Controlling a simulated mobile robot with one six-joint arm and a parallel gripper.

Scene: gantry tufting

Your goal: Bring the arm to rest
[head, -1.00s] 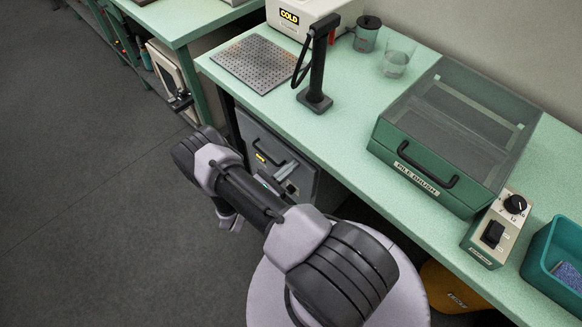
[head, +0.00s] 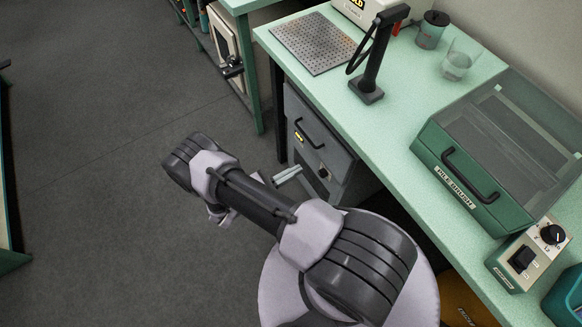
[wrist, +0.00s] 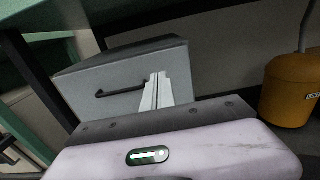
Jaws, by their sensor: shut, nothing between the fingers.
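My arm is folded low in front of the bench, its elbow pointing left over the open floor. My gripper (head: 288,175) shows partly past the forearm in the head view, beside the grey drawer cabinet under the bench. In the wrist view my gripper (wrist: 156,92) has its pale fingers together and empty, in front of the cabinet (wrist: 100,72) and its black handle. I cannot tell the exact gap between fingers and cabinet.
The green bench (head: 405,118) holds a perforated plate (head: 314,43), a black stand (head: 372,70), a glass (head: 459,60), a lidded green box (head: 470,180) and a switch box (head: 528,255). An orange canister (wrist: 290,90) stands right in the wrist view.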

